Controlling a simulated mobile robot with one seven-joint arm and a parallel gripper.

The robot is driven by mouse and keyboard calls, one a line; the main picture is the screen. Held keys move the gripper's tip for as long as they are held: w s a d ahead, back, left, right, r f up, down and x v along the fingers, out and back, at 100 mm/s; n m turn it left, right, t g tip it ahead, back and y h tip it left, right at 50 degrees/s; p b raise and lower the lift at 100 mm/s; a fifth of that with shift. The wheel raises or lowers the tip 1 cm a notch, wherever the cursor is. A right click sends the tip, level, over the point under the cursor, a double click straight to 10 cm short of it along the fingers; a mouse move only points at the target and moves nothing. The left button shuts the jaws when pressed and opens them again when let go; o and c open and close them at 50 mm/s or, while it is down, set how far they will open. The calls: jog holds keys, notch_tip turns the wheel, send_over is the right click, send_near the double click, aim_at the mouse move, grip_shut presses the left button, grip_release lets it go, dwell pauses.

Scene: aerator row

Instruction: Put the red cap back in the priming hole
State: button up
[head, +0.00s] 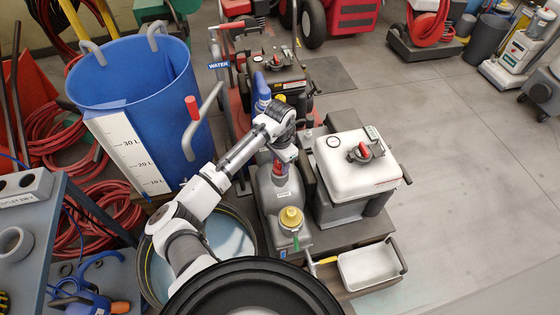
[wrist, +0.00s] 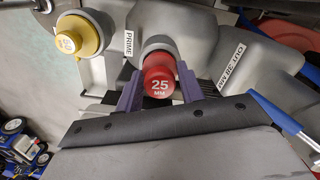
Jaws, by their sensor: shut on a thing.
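The red cap (wrist: 160,80), marked "25 MM", is between the two purple fingers of my gripper (wrist: 158,90), which are shut on it. Behind the cap in the wrist view is a grey neck on the pump body (wrist: 215,50), beside a "PRIME" label (wrist: 129,42). The priming hole itself is hidden behind the cap. I cannot tell whether the cap is seated in it or held just above. In the head view the red cap (head: 280,168) shows below my gripper (head: 284,160), over the grey pump body (head: 278,195).
A yellow cap (wrist: 78,37) sits left of the red cap; it also shows in the head view (head: 291,217). A white-topped unit (head: 355,165) stands close on the right. A blue barrel (head: 140,85) stands on the left. Open floor (head: 465,170) lies to the right.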

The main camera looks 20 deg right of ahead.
jog(key=shift+f, duration=0.35)
jog(key=o, duration=1.1)
